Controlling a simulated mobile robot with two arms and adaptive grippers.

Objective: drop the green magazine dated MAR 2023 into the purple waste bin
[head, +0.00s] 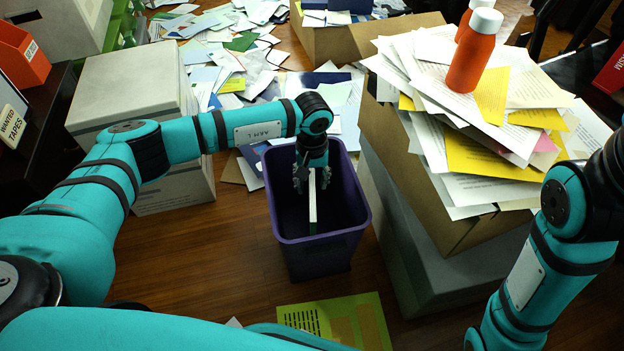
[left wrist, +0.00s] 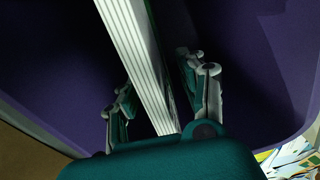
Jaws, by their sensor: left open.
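The purple waste bin (head: 318,257) stands on the wooden floor in the middle of the head view. My left gripper (head: 312,182) reaches down into its opening. It is open, its two fingers (left wrist: 162,95) apart on either side of a thin magazine. The magazine (head: 312,205) shows edge-on, with white page edges and a dark cover side; it stands upright inside the bin's mouth. In the left wrist view its ridged page edges (left wrist: 137,55) run between the fingers. Its date and cover are hidden. My right arm is at the right edge; its gripper is out of view.
A green magazine or sheet (head: 340,318) lies on the floor in front of the bin. Right of it, a cardboard box (head: 400,135) carries loose papers and an orange bottle (head: 470,62). A grey box (head: 125,90) stands left; papers (head: 235,60) litter the floor behind.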

